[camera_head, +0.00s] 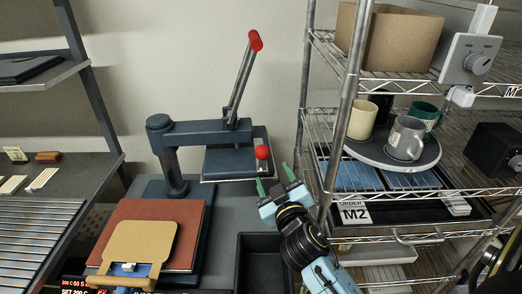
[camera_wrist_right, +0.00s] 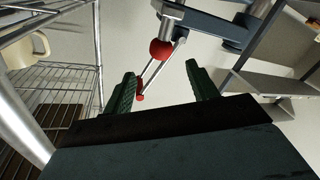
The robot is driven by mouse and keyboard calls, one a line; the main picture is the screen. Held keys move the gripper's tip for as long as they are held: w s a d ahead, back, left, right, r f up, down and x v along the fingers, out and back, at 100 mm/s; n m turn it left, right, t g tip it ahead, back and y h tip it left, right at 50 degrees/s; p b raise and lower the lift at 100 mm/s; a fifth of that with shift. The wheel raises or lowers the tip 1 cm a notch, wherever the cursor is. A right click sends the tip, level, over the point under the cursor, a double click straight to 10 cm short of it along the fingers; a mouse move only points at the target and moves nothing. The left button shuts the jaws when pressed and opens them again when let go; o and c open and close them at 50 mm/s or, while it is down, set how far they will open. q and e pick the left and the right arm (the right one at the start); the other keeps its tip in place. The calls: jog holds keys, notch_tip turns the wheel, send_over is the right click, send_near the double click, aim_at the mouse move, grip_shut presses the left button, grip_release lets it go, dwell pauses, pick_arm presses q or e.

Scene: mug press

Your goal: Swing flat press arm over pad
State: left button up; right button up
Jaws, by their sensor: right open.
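The flat press has a dark blue-grey post (camera_head: 173,170) and a swing arm (camera_head: 208,133) reaching right from it. Its flat platen (camera_head: 230,163) hangs right of the reddish-brown pad (camera_head: 190,215), not over it. A red knob (camera_head: 262,152) stands at the platen's right front; a lever with a red grip (camera_head: 255,40) rises above the arm. My right gripper (camera_head: 275,180) is open and empty, just below and right of the knob in the head view. In the wrist view, the knob (camera_wrist_right: 161,50) appears between and beyond the green fingertips (camera_wrist_right: 161,76). My left gripper is not in view.
A tan board (camera_head: 135,245) with a wooden handle lies over the pad's front. A wire rack (camera_head: 330,130) stands close right of my right gripper, with mugs on a round tray (camera_head: 365,152). A black bin (camera_head: 262,262) lies below. Shelves are at left.

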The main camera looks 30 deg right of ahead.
aim_at(265, 157)
jog(key=x, duration=1)
jog(key=shift+w+f, duration=0.1)
jog(key=shift+w, duration=0.15)
jog(key=shift+w+d, duration=0.1)
jog(key=shift+w, duration=0.2)
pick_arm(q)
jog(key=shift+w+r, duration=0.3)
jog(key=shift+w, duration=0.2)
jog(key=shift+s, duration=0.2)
pick_arm(e)
jog(key=shift+c, duration=0.2)
jog(key=c, duration=1.2)
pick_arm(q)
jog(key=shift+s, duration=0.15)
pick_arm(e)
grip_shut()
